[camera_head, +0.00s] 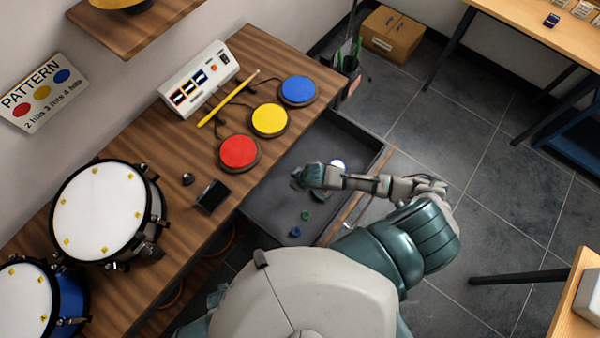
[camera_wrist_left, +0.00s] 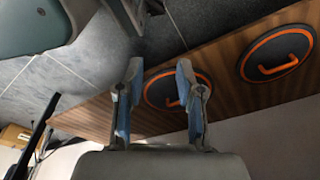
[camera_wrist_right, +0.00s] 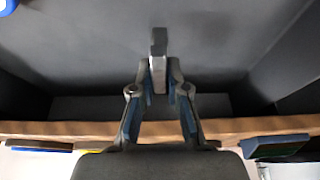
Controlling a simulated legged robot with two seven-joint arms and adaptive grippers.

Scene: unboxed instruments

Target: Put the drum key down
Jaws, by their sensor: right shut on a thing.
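My right gripper (camera_wrist_right: 159,85) is shut on the drum key (camera_wrist_right: 158,68), a small grey metal piece with a darker end that sticks out past the fingertips. In the head view my right gripper (camera_head: 301,178) is over the open grey drawer (camera_head: 268,200); I cannot make out the key there. In the right wrist view the drawer's grey floor lies behind the key; I cannot tell the gap between them. My left gripper (camera_wrist_left: 160,88) is open and empty in its wrist view, beside the wooden desk front with orange-ringed round parts (camera_wrist_left: 165,88). It is hidden in the head view.
The drawer holds a green piece (camera_head: 306,216), a blue piece (camera_head: 295,232) and a white round thing (camera_head: 338,164). Its wooden front (camera_head: 350,212) is near my arm. Red (camera_head: 238,151), yellow (camera_head: 269,119) and blue (camera_head: 298,89) pads and a drum (camera_head: 100,210) stand on the desk.

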